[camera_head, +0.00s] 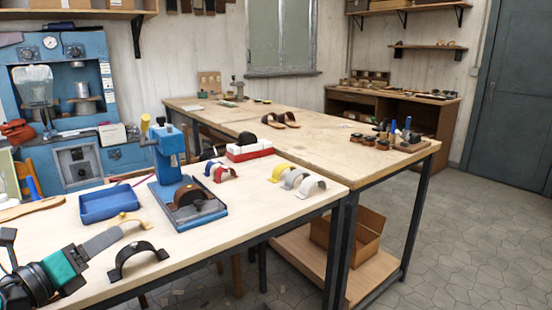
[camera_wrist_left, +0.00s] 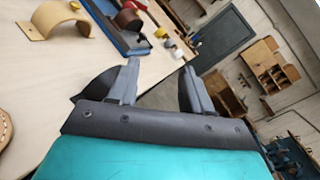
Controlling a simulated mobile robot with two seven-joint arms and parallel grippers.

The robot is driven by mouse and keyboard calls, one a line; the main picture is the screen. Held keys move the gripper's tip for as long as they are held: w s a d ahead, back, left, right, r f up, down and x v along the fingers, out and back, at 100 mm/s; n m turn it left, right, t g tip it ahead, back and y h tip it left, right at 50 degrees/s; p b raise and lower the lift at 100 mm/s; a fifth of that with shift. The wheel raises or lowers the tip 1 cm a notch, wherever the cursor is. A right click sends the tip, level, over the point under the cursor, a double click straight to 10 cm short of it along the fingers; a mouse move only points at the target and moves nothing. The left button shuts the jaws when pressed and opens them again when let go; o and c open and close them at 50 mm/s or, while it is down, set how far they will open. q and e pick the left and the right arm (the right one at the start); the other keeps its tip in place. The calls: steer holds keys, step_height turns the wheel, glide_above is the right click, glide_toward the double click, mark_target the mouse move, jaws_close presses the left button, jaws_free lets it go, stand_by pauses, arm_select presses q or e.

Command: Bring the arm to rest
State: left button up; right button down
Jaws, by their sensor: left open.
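My left gripper (camera_head: 116,236) is at the lower left of the head view, over the front left of the near workbench. In the left wrist view its two grey fingers (camera_wrist_left: 160,80) stand wide apart with nothing between them. A black arched strap (camera_head: 136,256) stands on the bench just beside the gripper, and part of it shows behind the left finger (camera_wrist_left: 88,88). A tan arched strap (camera_wrist_left: 55,20) stands farther off, partly behind the gripper in the head view. My right gripper is not in view.
A blue tray (camera_head: 108,204) and a blue press (camera_head: 168,160) with a brown strap on its base (camera_head: 192,202) stand on the near bench (camera_head: 275,205). Yellow, white and grey straps (camera_head: 298,180) lie to the right. A pair of sandals (camera_head: 282,120) rests on the far table.

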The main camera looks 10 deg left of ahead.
arm_select(q)
steer(key=s+d+f+n+g+y, duration=0.25)
steer(key=s+f+n+y, duration=0.35)
steer(key=n, duration=0.6)
steer(key=s+d+f+n+g+y, duration=0.2)
steer(key=s+f+n+g+y, duration=0.15)
steer(key=f+n, duration=0.7)
steer(key=s+d+f+n+g+h, duration=0.25)
steer(key=s+d+g, duration=0.2)
steer(key=d, duration=0.35)
steer(key=s+d+f+n+g+h, duration=0.2)
steer(key=s+d+n+g+h, duration=0.3)
steer(key=d, duration=0.4)
steer(key=w+d+f+m+t, duration=0.1)
steer(key=w+d+f+t, duration=0.1)
steer(key=w+f+t, duration=0.4)
step_height(320, 180, down, 3)
steer(key=t, duration=0.2)
steer(key=shift+d+r+t+h, duration=0.15)
steer(key=shift+t+h, duration=0.15)
steer(key=shift+t, duration=0.05)
